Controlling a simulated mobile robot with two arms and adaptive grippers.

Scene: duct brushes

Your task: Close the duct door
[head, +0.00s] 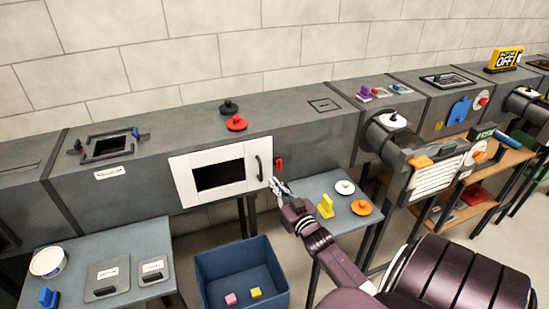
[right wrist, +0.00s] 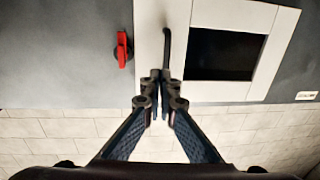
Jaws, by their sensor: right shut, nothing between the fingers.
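The duct door (head: 252,164) is a white panel with a black upright handle (head: 259,166). It sits at the right side of a white frame (head: 181,182) on the grey duct's front. A dark rectangular opening (head: 217,176) shows to its left, uncovered. In the right wrist view, the opening (right wrist: 224,55) and the handle (right wrist: 167,45) also show. My right gripper (head: 275,184) is shut and empty, just right of and below the handle. In the right wrist view its fingertips (right wrist: 160,76) overlap the handle's end; I cannot tell whether they touch. My left gripper is not in view.
A red latch (head: 279,163) is right of the frame; it also shows in the right wrist view (right wrist: 123,50). A blue bin (head: 241,297) stands below. A side table (head: 318,184) carries a yellow block (head: 325,206) and round knobbed pieces near my right arm.

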